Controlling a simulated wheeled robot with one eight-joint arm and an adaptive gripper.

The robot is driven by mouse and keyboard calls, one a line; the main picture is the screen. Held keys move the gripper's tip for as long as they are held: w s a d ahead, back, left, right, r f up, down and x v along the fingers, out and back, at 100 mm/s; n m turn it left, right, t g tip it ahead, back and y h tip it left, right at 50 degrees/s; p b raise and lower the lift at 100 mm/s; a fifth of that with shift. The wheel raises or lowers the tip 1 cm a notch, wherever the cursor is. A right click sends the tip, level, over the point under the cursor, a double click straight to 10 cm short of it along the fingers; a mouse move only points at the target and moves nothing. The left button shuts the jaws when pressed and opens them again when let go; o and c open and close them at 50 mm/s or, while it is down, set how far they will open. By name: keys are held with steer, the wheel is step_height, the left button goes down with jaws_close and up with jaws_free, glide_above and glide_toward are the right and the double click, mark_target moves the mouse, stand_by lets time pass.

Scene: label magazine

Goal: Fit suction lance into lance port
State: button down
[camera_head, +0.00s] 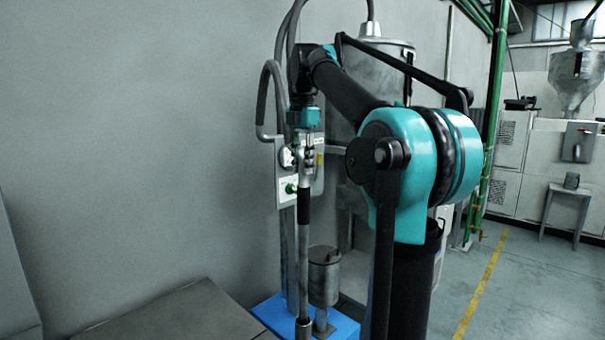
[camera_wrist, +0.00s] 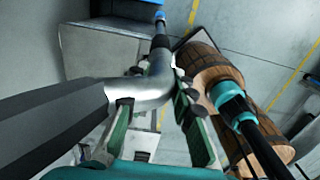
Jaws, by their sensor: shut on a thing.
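My gripper (camera_head: 306,150) points down in the head view, its fingers closed around the upper end of the suction lance (camera_head: 303,208). The lance hangs nearly upright, with a black sleeve and a grey tube below. Its lower end reaches a wider grey foot (camera_head: 304,328) near the bottom edge; I cannot tell whether this is the lance's tip or a separate part. In the wrist view the green-sided fingers (camera_wrist: 155,105) flank the lance's silver bend (camera_wrist: 153,88). The lance port cannot be made out with certainty in either view.
A grey canister (camera_head: 323,275) stands on a blue base (camera_head: 262,312) just right of the lance. A control box with a green button (camera_head: 291,188) is behind it. A grey surface (camera_head: 165,318) lies at the lower left. Wooden barrels (camera_wrist: 212,75) show in the wrist view.

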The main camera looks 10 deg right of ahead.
steer(key=shift+r, duration=3.55)
